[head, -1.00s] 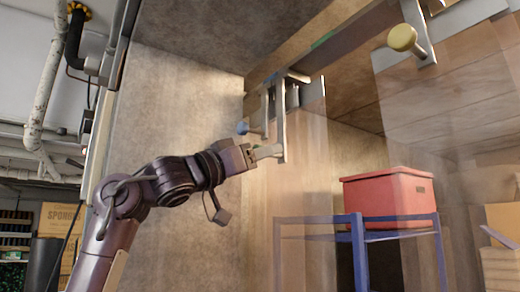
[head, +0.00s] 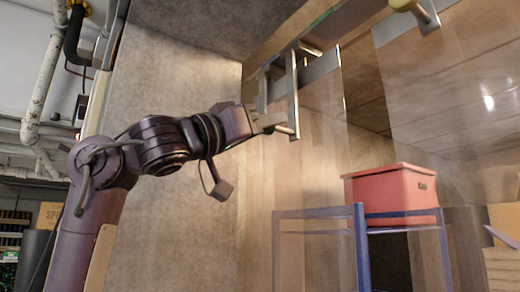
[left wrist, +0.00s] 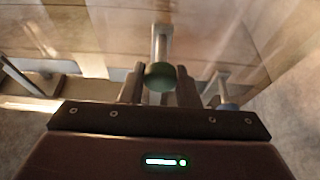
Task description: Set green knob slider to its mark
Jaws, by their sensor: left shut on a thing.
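In the left wrist view, the green knob (left wrist: 160,76) sits between the two fingers of my left gripper (left wrist: 160,90), which is shut on it. In the head view, my left gripper (head: 272,122) is at the lower end of the slider's metal bar (head: 292,95), and its fingers hide the knob. The bar hangs from the overhead rail, with a clear curtain strip beside it. A green mark (head: 321,19) is on the rail, up and to the right of the bar's top; they look apart. My right gripper is not in view.
A red box (head: 390,194) stands on a blue rack (head: 360,240) beyond the strips.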

